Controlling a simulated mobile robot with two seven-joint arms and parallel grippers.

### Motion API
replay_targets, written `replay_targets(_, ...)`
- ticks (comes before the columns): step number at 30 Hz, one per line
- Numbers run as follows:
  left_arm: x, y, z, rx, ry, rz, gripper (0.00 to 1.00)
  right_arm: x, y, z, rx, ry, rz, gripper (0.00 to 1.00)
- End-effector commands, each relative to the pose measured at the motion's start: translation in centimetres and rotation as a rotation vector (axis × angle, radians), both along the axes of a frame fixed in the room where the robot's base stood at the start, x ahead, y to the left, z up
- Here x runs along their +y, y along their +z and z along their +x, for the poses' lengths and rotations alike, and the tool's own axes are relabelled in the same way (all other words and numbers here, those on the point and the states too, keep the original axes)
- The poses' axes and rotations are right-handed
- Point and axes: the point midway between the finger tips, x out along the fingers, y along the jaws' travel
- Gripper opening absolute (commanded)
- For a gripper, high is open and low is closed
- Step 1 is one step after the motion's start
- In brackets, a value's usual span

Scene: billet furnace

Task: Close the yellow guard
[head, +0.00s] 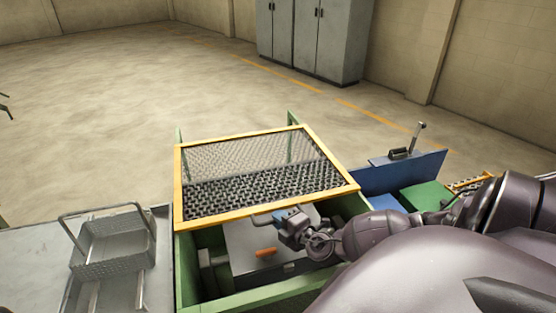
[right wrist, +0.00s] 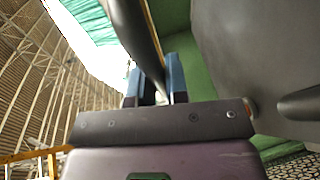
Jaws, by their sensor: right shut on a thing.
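The yellow guard (head: 262,214) is a yellow frame with dark wire mesh. In the head view it lies tilted over the back part of the green machine housing (head: 186,275), with the front part of the housing uncovered. A grey bar handle (head: 262,219) sticks out at its front edge. My right gripper (head: 280,217) is at this handle, with its blue fingers shut on it. In the right wrist view the fingers (right wrist: 154,88) close around a dark bar, and a strip of the yellow frame shows beside it. My left gripper is not in view.
A metal basket (head: 115,245) stands on a grey table at left. A blue panel with a lever (head: 418,135) stands at right. Grey cabinets (head: 315,40) stand far behind.

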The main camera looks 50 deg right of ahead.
Motion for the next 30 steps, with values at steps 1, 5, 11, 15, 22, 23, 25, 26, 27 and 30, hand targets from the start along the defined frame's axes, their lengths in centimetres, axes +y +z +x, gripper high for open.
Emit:
replay_targets(1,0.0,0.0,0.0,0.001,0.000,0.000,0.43,0.1,-0.1,-0.1,0.002,0.002,0.000,0.00)
replay_targets(5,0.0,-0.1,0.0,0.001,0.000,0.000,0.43,0.1,-0.1,-0.1,0.002,0.002,0.000,0.00)
replay_targets(11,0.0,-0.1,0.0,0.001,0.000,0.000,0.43,0.1,-0.1,-0.1,0.002,0.002,0.000,0.27)
replay_targets(15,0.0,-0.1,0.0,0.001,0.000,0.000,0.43,0.0,-0.1,0.0,0.001,0.001,0.000,0.39)
replay_targets(22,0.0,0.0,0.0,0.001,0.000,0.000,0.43,0.0,0.1,0.0,0.000,0.001,0.000,0.39)
replay_targets(23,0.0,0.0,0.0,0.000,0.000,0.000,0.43,0.0,0.2,0.0,0.000,0.000,0.000,0.39)
replay_targets(25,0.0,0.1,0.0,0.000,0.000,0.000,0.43,0.0,0.6,0.0,0.000,0.000,0.001,0.39)
replay_targets(26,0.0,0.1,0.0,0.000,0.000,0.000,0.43,0.0,0.9,0.0,0.000,0.001,0.001,0.39)
replay_targets(27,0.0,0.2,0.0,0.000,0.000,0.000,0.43,0.0,1.4,0.0,0.000,0.001,0.000,0.39)
replay_targets(30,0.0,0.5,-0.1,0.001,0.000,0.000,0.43,0.0,3.1,0.0,-0.002,0.002,0.000,0.39)
